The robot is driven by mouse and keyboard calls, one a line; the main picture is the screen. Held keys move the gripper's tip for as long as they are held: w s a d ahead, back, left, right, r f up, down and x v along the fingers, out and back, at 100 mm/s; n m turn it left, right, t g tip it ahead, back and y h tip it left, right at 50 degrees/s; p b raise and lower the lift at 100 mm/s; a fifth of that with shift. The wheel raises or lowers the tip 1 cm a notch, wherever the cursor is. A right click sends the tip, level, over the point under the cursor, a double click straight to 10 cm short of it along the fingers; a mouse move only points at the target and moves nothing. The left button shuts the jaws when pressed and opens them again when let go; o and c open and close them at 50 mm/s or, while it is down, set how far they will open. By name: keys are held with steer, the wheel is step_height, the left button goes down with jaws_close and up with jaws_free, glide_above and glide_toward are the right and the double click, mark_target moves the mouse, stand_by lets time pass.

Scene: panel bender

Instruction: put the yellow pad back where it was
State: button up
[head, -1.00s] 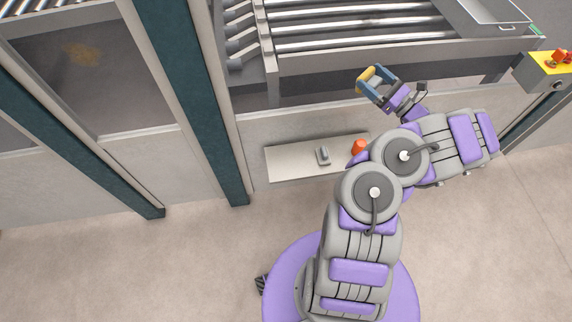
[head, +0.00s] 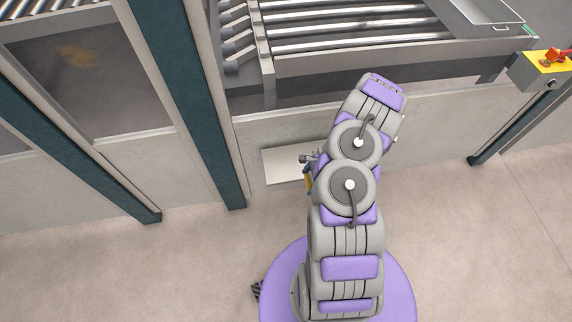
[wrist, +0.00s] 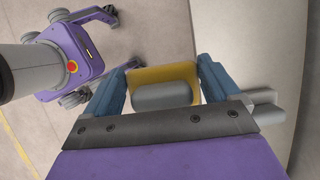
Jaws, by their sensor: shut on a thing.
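The yellow pad (wrist: 180,72) is between the blue fingers of my gripper (wrist: 164,84) in the wrist view. A rounded grey block (wrist: 162,96) shows in front of the yellow, also between the fingers; I cannot tell whether it is part of the pad. In the head view a little of the pad (head: 308,183) shows left of my arm, by the front edge of the pale shelf (head: 280,166). My arm hides most of the gripper and the shelf's right part there. I cannot tell whether the pad touches the shelf.
A grey piece (wrist: 292,107) shows right of the right finger in the wrist view. A roller conveyor (head: 350,55) stands behind the low wall. A dark green post (head: 190,100) rises left of the shelf. A yellow control box (head: 548,64) is at far right. The front floor is clear.

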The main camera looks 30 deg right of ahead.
steer(key=w+a+b, duration=0.1)
steer(key=w, duration=0.4)
steer(key=w+a+f, duration=0.1)
steer(key=w, duration=0.4)
steer(key=w+a+f+b, duration=0.1)
steer(key=w, duration=0.4)
steer(key=shift+a+b, duration=0.3)
steer(key=shift+a, duration=0.1)
steer(key=shift+w+d+f+b, duration=0.1)
steer(key=shift+f+b, duration=0.45)
steer(key=shift+f, duration=1.15)
steer(key=shift+c, duration=0.3)
steer(key=o, duration=0.7)
steer(key=shift+r, duration=0.1)
